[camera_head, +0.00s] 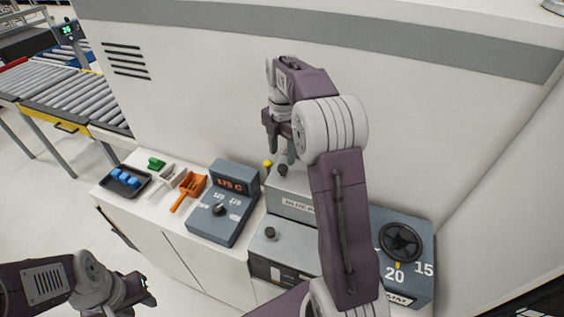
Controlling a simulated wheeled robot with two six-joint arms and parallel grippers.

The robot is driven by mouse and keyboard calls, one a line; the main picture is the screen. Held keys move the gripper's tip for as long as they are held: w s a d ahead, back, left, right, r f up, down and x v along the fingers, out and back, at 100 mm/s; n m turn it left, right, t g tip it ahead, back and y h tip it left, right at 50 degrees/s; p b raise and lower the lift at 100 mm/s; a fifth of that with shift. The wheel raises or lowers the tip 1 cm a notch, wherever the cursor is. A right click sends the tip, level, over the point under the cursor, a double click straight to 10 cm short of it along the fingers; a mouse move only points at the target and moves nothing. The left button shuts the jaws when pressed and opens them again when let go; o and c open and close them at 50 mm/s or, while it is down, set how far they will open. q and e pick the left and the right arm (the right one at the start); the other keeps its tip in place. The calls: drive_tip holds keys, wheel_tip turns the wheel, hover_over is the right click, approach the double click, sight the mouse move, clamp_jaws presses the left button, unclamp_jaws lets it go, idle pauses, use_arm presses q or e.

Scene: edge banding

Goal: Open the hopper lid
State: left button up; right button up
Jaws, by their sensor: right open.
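The hopper looks to be the grey box with a small white label (299,204), standing against the white machine. Its grey lid (298,186) lies flat and looks shut, with a dark round knob (282,170) on top. My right gripper (281,152) points down just above this knob, open. I cannot tell whether its fingers touch the knob. My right arm hides the right side of the hopper. My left gripper (142,290) is low at the left, away from the hopper, and its jaw state is unclear.
In front of the hopper is a lower grey unit with a dark knob (269,232). To the left are a temperature box (224,211), scoops (188,190) and a dark tray (110,184). A dial box (418,262) stands right. A roller conveyor (70,95) is far left.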

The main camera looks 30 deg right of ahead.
sight(283, 167)
wheel_tip(283, 167, down, 4)
drive_tip(key=shift+f+p, duration=0.25)
drive_tip(key=shift+p, duration=0.15)
drive_tip(key=shift+s+d+f, duration=0.1)
drive_tip(key=shift+s+f, duration=0.1)
drive_tip(key=shift+f, duration=0.15)
drive_tip(key=shift+w, duration=0.1)
clamp_jaws()
idle(0.8)
